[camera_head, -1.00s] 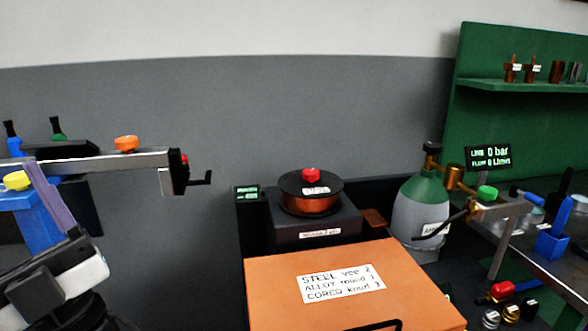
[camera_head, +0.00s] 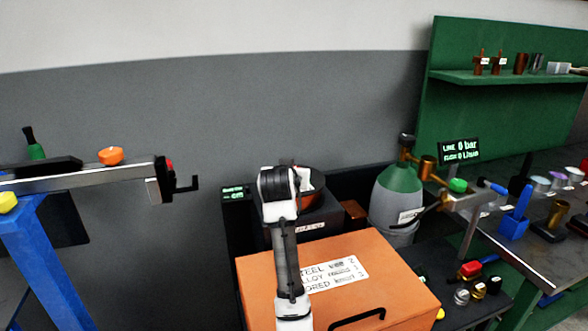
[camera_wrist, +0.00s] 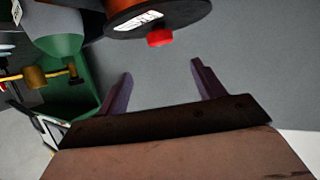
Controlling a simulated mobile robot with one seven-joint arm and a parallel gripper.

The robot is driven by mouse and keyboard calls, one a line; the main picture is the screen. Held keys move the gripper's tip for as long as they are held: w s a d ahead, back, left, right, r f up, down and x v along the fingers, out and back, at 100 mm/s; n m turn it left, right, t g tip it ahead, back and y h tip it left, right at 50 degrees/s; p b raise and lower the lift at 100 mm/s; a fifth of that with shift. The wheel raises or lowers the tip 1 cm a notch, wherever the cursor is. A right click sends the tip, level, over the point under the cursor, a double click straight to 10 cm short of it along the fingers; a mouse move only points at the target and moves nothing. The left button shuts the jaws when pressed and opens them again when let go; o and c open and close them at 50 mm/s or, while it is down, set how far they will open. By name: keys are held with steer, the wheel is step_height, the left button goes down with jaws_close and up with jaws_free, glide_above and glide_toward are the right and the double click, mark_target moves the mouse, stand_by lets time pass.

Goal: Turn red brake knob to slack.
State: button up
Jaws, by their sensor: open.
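An orange box (camera_head: 370,260) with a white label stands in front of the spool. A grey gas cylinder with green shoulder (camera_head: 395,205) and brass regulator is close on the right. A metal beam with crank (camera_head: 100,178) reaches in from the left.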

steer(key=x, duration=1.4)
steer(key=shift+a, duration=0.1)
steer(key=c, duration=1)
